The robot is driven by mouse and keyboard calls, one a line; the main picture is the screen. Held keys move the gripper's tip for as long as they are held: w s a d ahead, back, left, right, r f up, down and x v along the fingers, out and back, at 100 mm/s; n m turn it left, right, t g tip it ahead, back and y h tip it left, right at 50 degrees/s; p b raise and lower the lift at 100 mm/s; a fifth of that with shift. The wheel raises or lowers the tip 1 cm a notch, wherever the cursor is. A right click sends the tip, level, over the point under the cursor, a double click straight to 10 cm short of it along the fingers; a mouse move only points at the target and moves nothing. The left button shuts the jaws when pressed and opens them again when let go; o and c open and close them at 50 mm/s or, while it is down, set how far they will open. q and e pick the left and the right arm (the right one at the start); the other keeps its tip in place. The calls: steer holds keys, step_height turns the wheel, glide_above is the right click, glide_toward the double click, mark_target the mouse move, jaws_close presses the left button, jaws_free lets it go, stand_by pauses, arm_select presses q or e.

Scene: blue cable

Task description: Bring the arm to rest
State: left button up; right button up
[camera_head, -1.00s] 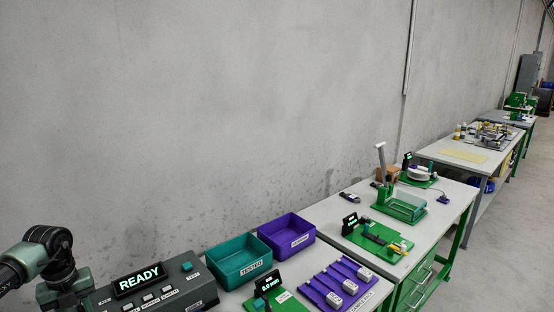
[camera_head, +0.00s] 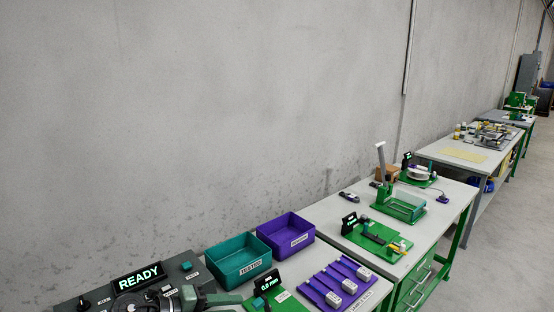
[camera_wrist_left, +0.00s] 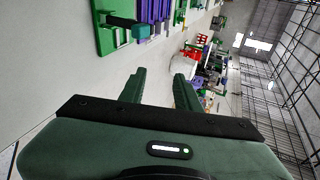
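My left arm (camera_head: 170,300) shows at the bottom edge of the head view, in front of the tester with the lit READY display (camera_head: 138,278). My left gripper (camera_wrist_left: 160,80) is in the left wrist view. Its two dark green fingers stand apart with nothing between them, so it is open and empty. Beyond the fingers there is grey surface and open room. My right gripper is in no view. I cannot make out a blue cable in these frames.
A teal TESTED bin (camera_head: 238,262) and a purple bin (camera_head: 286,233) stand behind a purple rack (camera_head: 338,286) holding white connectors. A small display (camera_head: 265,283) stands beside them. More benches with green fixtures (camera_head: 380,237) run off to the right along the wall.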

arm_select(q)
steer(key=s+d+r+n+t, duration=0.1)
steer(key=d+r+n+t, duration=0.3)
steer(key=r+n+t, duration=0.45)
steer(key=s+a+f+n+g+y, duration=0.3)
steer(key=s+a+f+n+y, duration=1)
steer(key=n, duration=0.5)
steer(key=s+f+n+g+h, duration=0.1)
steer(key=s+f+g, duration=0.3)
steer(key=s, duration=0.6)
steer(key=s+f+n+g, duration=0.1)
steer(key=s+f+g, duration=0.25)
steer(key=s, duration=0.65)
step_height(320, 180, down, 26)
steer(key=s+g, duration=0.1)
steer(key=g, duration=0.1)
steer(key=s+a+f+g+b, duration=0.1)
steer(key=s+a+f, duration=0.1)
steer(key=s+f, duration=1.5)
steer(key=shift+s+a+f+m+b, duration=0.3)
steer(key=shift+a+f+m+b, duration=0.05)
steer(key=shift+f, duration=0.1)
jaws_close()
